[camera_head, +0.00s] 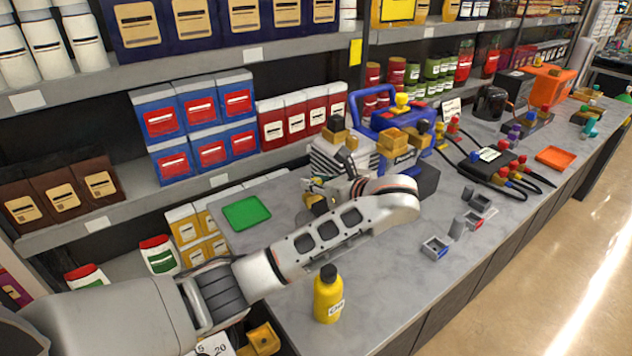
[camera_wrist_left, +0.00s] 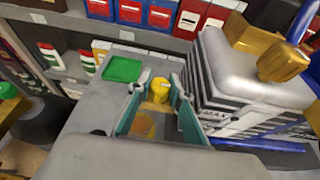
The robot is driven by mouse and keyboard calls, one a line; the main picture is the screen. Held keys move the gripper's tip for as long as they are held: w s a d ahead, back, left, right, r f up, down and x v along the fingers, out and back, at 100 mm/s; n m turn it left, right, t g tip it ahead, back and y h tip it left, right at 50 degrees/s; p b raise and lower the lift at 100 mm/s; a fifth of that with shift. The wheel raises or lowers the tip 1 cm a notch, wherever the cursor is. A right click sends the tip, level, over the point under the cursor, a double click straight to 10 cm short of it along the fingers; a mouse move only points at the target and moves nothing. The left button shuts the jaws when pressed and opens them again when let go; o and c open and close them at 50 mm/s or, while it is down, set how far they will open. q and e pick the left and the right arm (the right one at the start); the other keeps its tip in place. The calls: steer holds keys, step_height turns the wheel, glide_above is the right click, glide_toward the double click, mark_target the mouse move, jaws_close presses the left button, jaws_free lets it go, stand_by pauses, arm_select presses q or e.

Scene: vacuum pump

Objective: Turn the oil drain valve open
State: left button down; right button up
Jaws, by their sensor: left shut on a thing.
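The vacuum pump, with a pale finned body (camera_head: 335,158) and blue frame, stands on the grey counter. Its finned side also fills the right of the left wrist view (camera_wrist_left: 250,75). My left gripper (camera_head: 320,192) is at the near left end of the pump, partly hidden by my wrist. In the left wrist view its teal fingers (camera_wrist_left: 160,100) are shut on the yellow oil drain valve (camera_wrist_left: 160,88), which shows between the fingertips. In the head view my arm and gripper mostly hide the valve, so its turn angle cannot be told. My right gripper is not in view.
A green tray (camera_head: 246,213) lies left of the gripper. A yellow oil bottle (camera_head: 328,297) stands at the near counter edge. Small grey boxes (camera_head: 436,246) and a black manifold with hoses (camera_head: 488,158) lie to the right. Stocked shelves rise behind.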

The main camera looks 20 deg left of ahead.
mark_target(316, 180)
arm_select(q)
steer(key=shift+a, duration=0.1)
steer(key=c, duration=1.8)
jaws_free()
step_height(316, 180, up, 10)
steer(key=shift+r, duration=0.1)
